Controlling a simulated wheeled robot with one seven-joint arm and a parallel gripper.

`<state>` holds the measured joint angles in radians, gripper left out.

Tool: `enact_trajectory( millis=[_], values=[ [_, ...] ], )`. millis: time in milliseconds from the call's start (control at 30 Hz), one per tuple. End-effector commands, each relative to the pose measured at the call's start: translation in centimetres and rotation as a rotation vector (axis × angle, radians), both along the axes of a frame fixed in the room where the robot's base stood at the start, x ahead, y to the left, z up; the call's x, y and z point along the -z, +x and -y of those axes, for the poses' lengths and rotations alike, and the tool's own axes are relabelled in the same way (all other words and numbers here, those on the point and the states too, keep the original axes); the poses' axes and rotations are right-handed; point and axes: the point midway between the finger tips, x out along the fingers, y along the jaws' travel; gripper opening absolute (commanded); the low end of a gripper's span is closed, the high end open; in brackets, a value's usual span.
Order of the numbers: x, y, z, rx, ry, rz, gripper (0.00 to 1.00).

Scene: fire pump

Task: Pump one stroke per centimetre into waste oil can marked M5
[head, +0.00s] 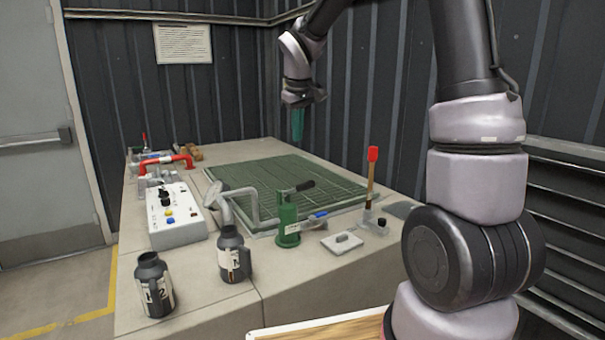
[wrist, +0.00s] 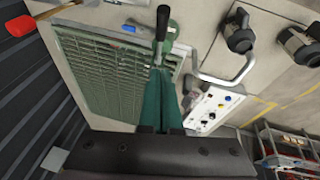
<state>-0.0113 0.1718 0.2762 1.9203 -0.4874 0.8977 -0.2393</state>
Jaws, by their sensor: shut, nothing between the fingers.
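The green hand pump (head: 288,222) stands at the front edge of the grating, with a black-gripped lever (head: 300,187) pointing right. In the wrist view the black lever grip (wrist: 162,22) is beyond the fingertips. A bent grey spout pipe (head: 242,192) runs left from the pump. A dark can (head: 233,257) stands upright under the spout's end; its label is too small to read. Another dark can (head: 155,287) stands at front left, its label seeming to end in 2. My gripper (head: 297,138) has teal fingers, shut and empty, above the grating, apart from the lever; its fingers (wrist: 158,100) also show in the wrist view.
A white control box (head: 176,217) with knobs and buttons stands left of the spout. A red-topped upright stick (head: 371,170) stands right of the pump, near a small grey plate (head: 342,242). Red piping (head: 168,160) is behind the box. The green grating (head: 285,180) is mostly clear.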

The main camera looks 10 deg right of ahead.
Motion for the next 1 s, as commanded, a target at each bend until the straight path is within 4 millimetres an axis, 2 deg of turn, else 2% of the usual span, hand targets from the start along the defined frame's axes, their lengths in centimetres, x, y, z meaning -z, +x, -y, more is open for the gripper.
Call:
enact_trajectory(
  millis=[267, 367, 733, 1000],
  values=[
    [0.9, 0.2, 0.1, 0.001, -0.001, -0.003, 0.00],
    [2.3, 0.6, 0.2, 0.002, -0.001, -0.005, 0.00],
    [9.6, 3.0, 0.5, 0.001, 0.000, -0.005, 0.00],
    [12.5, 1.8, 1.6, 0.002, 0.000, -0.002, 0.00]
  ],
)
